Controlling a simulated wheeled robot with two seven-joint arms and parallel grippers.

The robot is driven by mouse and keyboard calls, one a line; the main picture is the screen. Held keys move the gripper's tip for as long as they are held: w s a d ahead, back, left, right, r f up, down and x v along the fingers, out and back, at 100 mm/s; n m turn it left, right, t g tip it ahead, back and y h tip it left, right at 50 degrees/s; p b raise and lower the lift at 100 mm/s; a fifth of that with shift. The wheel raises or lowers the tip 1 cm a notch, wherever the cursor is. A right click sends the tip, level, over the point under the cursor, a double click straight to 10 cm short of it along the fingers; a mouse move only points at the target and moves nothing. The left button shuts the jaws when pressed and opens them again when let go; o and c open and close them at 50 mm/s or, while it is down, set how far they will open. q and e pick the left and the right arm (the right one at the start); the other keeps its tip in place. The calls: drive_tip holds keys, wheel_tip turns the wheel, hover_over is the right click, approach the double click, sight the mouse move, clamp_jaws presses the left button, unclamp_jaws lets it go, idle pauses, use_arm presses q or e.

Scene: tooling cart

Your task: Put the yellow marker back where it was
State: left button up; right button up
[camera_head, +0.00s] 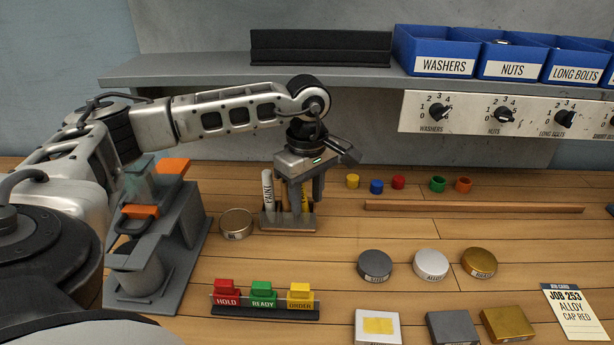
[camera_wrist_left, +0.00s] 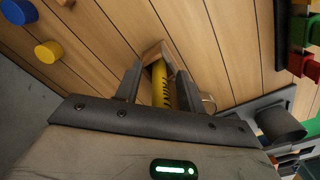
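The yellow marker (camera_wrist_left: 160,88) stands between the fingers of my left gripper (camera_wrist_left: 160,82) in the left wrist view, with a narrow gap on each side. Its far end meets a wooden-looking holder (camera_wrist_left: 152,51). In the head view my left gripper (camera_head: 305,197) points down over the small marker rack (camera_head: 288,225). A strip of the yellow marker (camera_head: 305,197) shows there, mostly hidden by the fingers. A white marker lettered PAINT (camera_head: 267,190) stands in the rack's left end. My left gripper looks open around the yellow marker. My right gripper is not in view.
A round tin (camera_head: 236,223) sits left of the rack, beside a grey stand (camera_head: 190,240). HOLD, READY and ORDER blocks (camera_head: 263,296) stand in front. Small coloured caps (camera_head: 398,182) and a wooden strip (camera_head: 470,208) lie to the right. A shelf (camera_head: 200,68) runs behind.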

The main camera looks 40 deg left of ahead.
sight(307, 206)
use_arm(q)
wheel_tip(307, 206, up, 12)
drive_tip(key=b, duration=0.1)
idle(0.7)
